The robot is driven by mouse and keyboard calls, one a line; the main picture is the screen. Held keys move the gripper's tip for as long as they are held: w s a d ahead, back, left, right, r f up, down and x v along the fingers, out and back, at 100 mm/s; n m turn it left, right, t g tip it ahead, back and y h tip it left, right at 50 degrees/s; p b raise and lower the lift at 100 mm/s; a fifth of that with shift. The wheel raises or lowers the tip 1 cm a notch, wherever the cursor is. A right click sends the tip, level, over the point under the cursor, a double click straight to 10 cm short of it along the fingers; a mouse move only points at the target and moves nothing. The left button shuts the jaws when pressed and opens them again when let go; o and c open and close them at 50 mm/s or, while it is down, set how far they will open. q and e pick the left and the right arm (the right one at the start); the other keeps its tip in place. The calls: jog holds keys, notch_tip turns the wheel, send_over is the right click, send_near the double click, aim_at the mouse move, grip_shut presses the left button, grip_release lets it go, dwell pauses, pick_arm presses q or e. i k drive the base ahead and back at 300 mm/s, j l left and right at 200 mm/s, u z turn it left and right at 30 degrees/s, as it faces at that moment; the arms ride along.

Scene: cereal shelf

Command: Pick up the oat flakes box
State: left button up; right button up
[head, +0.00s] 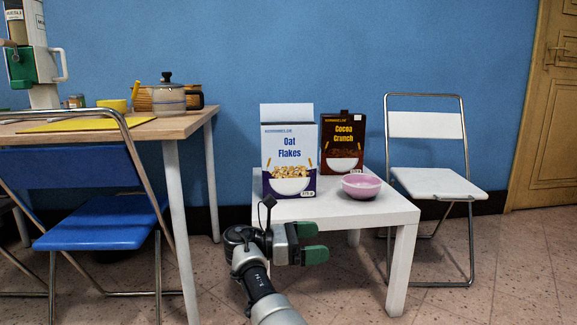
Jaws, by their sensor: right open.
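The oat flakes box (288,152) is white and purple with a picture of a bowl of flakes. It stands upright on the small white table (385,215), near its left side. My right gripper (316,246) has green fingertips and is low in front of the table, below and in front of the box. It is open, empty and apart from the box. My left gripper is not in view.
A brown Cocoa Crunch box (343,146) stands right of the oat flakes box, with a pink bowl (361,186) in front. A white folding chair (428,183) stands right. A wooden table (155,127) and blue chair (85,205) are left.

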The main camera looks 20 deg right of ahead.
aim_at(288, 150)
jog(key=i+j, duration=0.1)
jog(key=i, duration=0.4)
jog(key=i+j, duration=0.15)
jog(key=i, duration=0.35)
jog(key=i+j, duration=0.1)
jog(key=i, duration=0.35)
